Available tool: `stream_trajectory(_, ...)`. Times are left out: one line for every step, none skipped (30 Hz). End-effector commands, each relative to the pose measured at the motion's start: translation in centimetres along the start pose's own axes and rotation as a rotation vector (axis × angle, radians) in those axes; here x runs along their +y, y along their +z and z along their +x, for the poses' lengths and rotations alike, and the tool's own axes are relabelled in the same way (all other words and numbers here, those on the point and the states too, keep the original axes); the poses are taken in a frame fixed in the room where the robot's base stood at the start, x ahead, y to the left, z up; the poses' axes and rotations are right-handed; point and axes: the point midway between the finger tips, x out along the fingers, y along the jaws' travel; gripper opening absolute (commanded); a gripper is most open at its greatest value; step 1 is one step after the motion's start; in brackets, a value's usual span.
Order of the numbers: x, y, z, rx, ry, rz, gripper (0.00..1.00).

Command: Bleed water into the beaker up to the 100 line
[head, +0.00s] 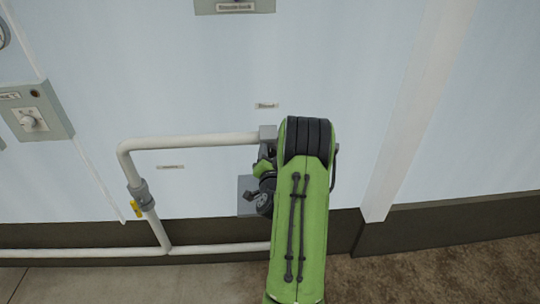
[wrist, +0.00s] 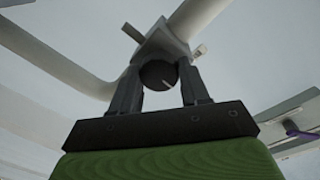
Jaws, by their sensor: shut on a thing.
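In the wrist view my gripper (wrist: 160,86) has its two dark fingers on either side of a round black knob (wrist: 157,73) and is shut on it. The knob has a short white mark on its face, pointing to the lower right. It sits on a grey valve body (wrist: 160,42) at the end of a pale pipe. In the head view the grey valve block (head: 268,131) shows beside my green arm, which hides the knob and most of my gripper. I cannot make out the beaker, its lines or any water in either view.
A white pipe (head: 195,141) runs left from the valve and down past a grey fitting with a yellow handle (head: 137,208). A grey plate (head: 246,194) is partly behind my arm. A control box (head: 36,112) is at left; a pale post (head: 415,110) stands at right.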

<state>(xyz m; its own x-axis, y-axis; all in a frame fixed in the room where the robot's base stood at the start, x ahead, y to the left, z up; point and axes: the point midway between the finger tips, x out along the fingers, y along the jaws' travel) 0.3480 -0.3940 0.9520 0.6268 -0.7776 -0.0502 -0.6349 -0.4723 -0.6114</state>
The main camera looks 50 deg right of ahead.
Motion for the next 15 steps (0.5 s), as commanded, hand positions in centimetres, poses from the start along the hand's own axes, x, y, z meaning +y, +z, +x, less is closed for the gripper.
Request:
stream_trajectory(0.06, -0.04, -0.01, 0.001, 0.001, 0.008, 0.15)
stream_trajectory(0.06, -0.04, -0.01, 0.000, 0.001, 0.014, 0.15)
stream_trajectory(0.07, -0.04, -0.01, 0.000, 0.001, 0.019, 0.15)
stream_trajectory(0.07, -0.04, -0.01, 0.000, 0.001, 0.023, 0.15)
stream_trajectory(0.08, -0.04, -0.01, -0.001, 0.001, 0.025, 0.15)
stream_trajectory(0.08, -0.04, -0.02, -0.001, 0.001, 0.027, 0.15)
stream_trajectory(0.08, -0.04, -0.02, -0.001, 0.001, 0.029, 0.15)
stream_trajectory(0.08, -0.04, -0.02, -0.001, 0.001, 0.030, 0.15)
stream_trajectory(0.08, -0.04, -0.02, -0.001, 0.001, 0.030, 0.15)
stream_trajectory(0.08, -0.04, -0.02, -0.001, 0.001, 0.030, 0.15)
stream_trajectory(0.08, -0.04, -0.02, -0.001, 0.001, 0.030, 0.15)
stream_trajectory(0.08, -0.04, -0.02, -0.001, 0.001, 0.030, 0.15)
stream_trajectory(0.09, -0.04, -0.02, -0.001, 0.002, 0.030, 0.15)
stream_trajectory(0.09, -0.04, -0.02, -0.001, 0.001, 0.030, 0.15)
stream_trajectory(0.09, -0.04, -0.02, -0.001, 0.002, 0.030, 0.15)
